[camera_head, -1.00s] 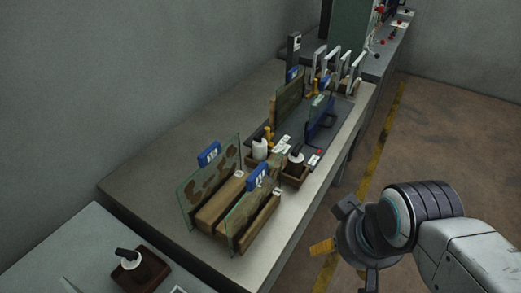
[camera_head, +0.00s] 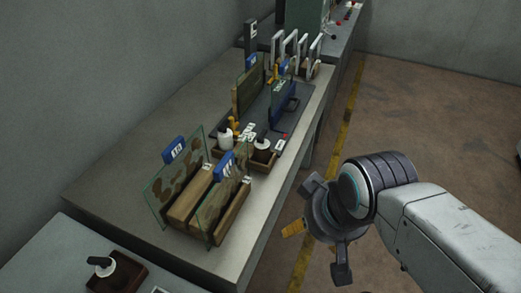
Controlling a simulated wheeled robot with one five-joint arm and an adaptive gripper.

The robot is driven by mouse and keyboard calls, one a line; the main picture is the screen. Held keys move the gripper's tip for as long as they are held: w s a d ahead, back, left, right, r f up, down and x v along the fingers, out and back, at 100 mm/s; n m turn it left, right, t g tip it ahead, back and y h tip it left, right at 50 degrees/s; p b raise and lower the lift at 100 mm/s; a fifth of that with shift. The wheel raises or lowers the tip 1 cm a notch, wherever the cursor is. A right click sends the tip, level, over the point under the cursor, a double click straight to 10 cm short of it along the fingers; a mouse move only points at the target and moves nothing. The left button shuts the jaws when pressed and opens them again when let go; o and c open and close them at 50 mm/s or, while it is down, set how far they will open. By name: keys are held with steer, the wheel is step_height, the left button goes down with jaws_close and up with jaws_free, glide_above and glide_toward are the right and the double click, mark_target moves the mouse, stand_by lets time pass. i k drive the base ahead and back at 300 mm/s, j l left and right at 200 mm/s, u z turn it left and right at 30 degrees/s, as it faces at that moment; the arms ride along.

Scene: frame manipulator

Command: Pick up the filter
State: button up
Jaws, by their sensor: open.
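No object is clearly marked as the filter. Likely candidates are glass panels with blue tabs. A brown-stained panel (camera_head: 175,182) stands in a wooden holder at the front of the bench. A second panel (camera_head: 221,202) stands close to its right, in the same holder area. Further back, a brownish panel (camera_head: 247,88) and a blue-edged panel (camera_head: 284,103) stand upright on a dark base. My gripper (camera_head: 318,229) is open and empty over the floor, right of the bench and apart from all panels.
The grey bench (camera_head: 110,185) runs away along the wall. White frames (camera_head: 296,50) stand in a row behind.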

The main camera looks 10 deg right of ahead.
mark_target(225, 135)
steer(key=i+l+u, duration=0.15)
steer(key=l+u, duration=1.3)
steer(key=k+l+u, duration=0.1)
steer(key=l+u, duration=0.4)
steer(key=i+l+u, duration=0.1)
steer(key=l+u, duration=0.55)
steer(key=u, duration=0.25)
steer(key=l+u, duration=0.45)
steer(key=k+l+u, duration=0.1)
steer(key=l+u, duration=0.15)
steer(key=u, duration=0.2)
steer(key=l+u, duration=0.8)
steer(key=i+j+u, duration=0.1)
steer(key=i+j, duration=0.25)
steer(key=i, duration=0.1)
